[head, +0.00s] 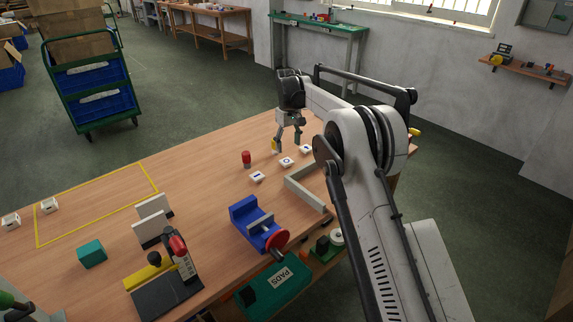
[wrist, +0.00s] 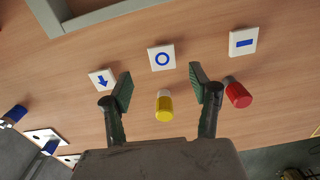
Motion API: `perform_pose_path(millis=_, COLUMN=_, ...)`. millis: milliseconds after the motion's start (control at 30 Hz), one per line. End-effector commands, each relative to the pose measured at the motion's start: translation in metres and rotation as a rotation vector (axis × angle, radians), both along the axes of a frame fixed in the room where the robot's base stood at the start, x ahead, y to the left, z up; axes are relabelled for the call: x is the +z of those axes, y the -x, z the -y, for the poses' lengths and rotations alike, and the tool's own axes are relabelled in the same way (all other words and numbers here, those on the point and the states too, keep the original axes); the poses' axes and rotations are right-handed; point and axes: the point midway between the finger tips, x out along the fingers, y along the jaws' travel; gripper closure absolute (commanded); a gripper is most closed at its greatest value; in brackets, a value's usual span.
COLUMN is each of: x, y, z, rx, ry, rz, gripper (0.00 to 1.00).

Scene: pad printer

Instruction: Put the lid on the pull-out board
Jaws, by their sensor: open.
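My gripper (head: 288,146) is open and points down over the far part of the wooden table; its fingers also show in the wrist view (wrist: 162,88). A yellow cylinder with a pale end (wrist: 164,108) stands between the spread fingers in the wrist view, with gaps on both sides; in the head view it (head: 275,145) is beside a finger. A green box marked PADS (head: 272,291) is at the table's front edge, beside a low green board (head: 318,259) bearing small items. I cannot tell which piece is the lid, or whether that board is the pull-out one.
A red cylinder (wrist: 238,93) stands just outside the right finger. White tiles with blue marks (wrist: 161,58) lie nearby. A grey angled rail (head: 304,194), a blue vise (head: 258,224) and a teal block (head: 92,253) are on the table. The yellow-outlined area (head: 157,190) is mostly clear.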

Motion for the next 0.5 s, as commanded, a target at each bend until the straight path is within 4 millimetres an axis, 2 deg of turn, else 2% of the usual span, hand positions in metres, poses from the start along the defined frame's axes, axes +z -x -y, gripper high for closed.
perform_pose_path(millis=133, x=-0.019, y=0.000, z=0.000, rx=0.000, ry=0.000, rz=0.000, gripper=0.43)
perform_pose_path(millis=367, x=-0.030, y=0.000, z=-0.001, rx=0.000, ry=0.000, rz=0.000, gripper=0.43)
perform_pose_path(millis=500, x=-0.043, y=-0.002, z=-0.004, rx=0.000, ry=0.000, rz=0.000, gripper=0.43)
